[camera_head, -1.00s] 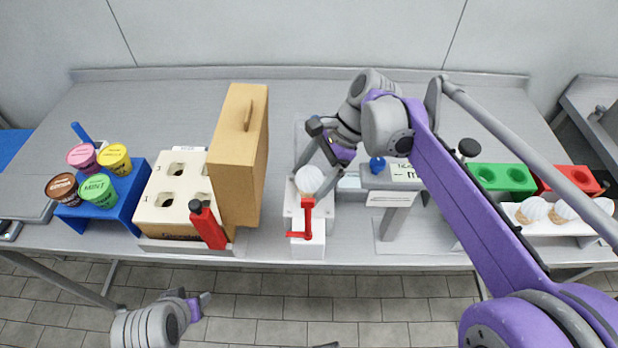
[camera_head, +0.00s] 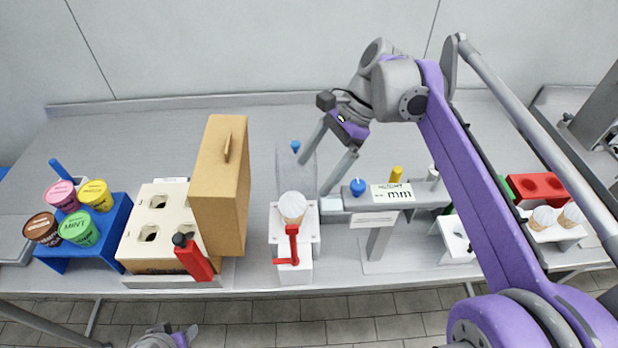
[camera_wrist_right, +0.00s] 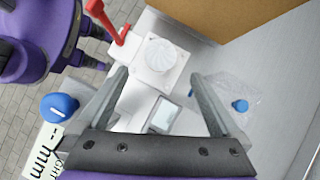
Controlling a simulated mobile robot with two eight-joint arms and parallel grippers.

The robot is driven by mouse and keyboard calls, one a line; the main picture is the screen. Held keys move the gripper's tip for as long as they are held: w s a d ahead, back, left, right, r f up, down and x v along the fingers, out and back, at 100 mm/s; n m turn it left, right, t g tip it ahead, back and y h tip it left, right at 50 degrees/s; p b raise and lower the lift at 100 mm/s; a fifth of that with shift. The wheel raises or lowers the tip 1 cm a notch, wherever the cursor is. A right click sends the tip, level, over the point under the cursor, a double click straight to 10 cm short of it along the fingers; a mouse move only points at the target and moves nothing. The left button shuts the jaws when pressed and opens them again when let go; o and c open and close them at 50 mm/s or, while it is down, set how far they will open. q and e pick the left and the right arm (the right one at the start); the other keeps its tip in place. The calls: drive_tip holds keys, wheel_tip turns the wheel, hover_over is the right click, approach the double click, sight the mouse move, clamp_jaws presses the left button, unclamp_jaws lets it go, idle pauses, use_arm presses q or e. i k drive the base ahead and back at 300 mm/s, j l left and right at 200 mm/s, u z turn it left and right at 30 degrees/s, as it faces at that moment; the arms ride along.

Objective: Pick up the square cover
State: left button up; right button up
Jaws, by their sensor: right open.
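The square cover (camera_head: 284,178) is clear and hard to see. It has a blue knob on top and stands on the counter behind the white cone stand. In the right wrist view the clear cover (camera_wrist_right: 222,90) with its blue knob lies to the right of the right-hand finger. My right gripper (camera_head: 312,177) is open and empty, with its fingers spread beside the cover's right side. I cannot tell whether a finger touches the cover. My left gripper (camera_head: 182,337) shows only partly at the bottom edge, and its jaws are unclear.
A white stand with a pale round-topped piece (camera_head: 293,206) and a red crank (camera_head: 292,246) is in front. A tan box (camera_head: 220,190) stands to the left. A grey height gauge (camera_head: 376,230) with a blue knob stands right. The counter behind is clear.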

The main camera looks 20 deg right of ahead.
sight(291, 176)
drive_tip(key=k+j, duration=0.8)
drive_tip(key=j, duration=0.15)
